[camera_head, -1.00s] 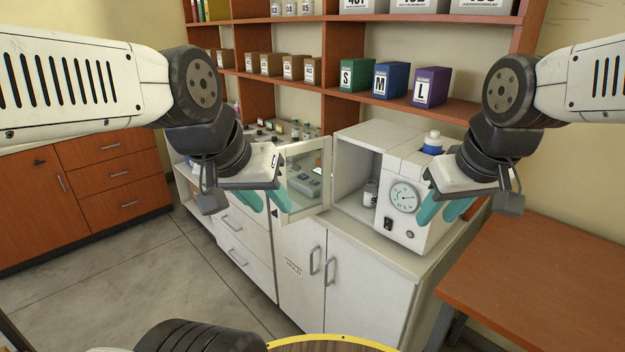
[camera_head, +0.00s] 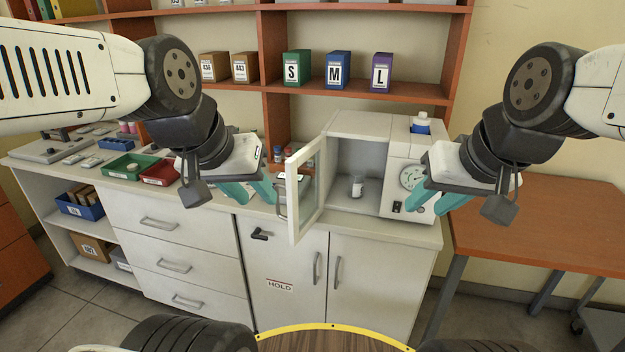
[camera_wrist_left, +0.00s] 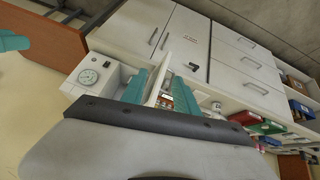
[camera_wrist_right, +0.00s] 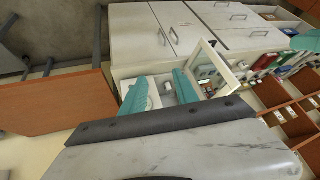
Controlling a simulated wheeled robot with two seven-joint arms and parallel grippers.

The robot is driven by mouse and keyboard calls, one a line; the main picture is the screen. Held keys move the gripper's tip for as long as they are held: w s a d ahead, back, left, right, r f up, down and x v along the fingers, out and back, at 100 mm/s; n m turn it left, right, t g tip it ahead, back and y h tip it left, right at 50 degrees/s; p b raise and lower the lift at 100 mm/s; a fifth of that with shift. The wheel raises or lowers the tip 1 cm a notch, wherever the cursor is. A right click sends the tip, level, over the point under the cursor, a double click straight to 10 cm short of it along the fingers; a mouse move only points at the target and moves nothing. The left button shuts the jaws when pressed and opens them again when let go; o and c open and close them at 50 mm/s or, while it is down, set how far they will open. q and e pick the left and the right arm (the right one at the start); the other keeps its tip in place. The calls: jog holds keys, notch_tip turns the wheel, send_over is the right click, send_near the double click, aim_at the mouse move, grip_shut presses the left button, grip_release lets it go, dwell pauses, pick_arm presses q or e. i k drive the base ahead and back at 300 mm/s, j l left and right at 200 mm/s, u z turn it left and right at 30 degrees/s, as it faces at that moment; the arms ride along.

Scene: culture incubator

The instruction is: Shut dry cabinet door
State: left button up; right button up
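The white dry cabinet (camera_head: 395,150) stands on the counter, with a round dial on its front and a small jar (camera_head: 357,188) inside. Its framed glass door (camera_head: 307,190) is swung wide open toward me, on the cabinet's left side. It also shows in the right wrist view (camera_wrist_right: 214,68). My left gripper (camera_head: 252,193) is open and empty, left of the door; I cannot tell whether it touches it. My right gripper (camera_head: 432,202) is open and empty, in front of the cabinet's dial side. Its fingers hide part of the cabinet front.
A blue-and-white bottle (camera_head: 421,125) stands on top of the cabinet. Green (camera_head: 133,166) and red (camera_head: 160,172) trays lie on the counter to the left. Shelves with boxes hang behind. An orange-brown table (camera_head: 540,220) stands at right. A yellow-rimmed round top (camera_head: 335,328) is in front.

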aim_at(296, 232)
jog(key=i+j+z, duration=0.2)
jog(key=j+z, duration=0.2)
jog(key=j, duration=0.15)
jog(key=i+j+z, duration=0.15)
jog(key=j+z, duration=0.25)
jog(key=j, duration=0.2)
jog(key=j+z, duration=0.35)
jog(key=j, duration=0.25)
jog(key=k+j+z, duration=0.1)
jog(key=j, duration=0.15)
jog(key=j+z, duration=0.1)
jog(key=j, duration=0.15)
jog(key=k+j+z, duration=0.2)
jog(key=k, duration=0.3)
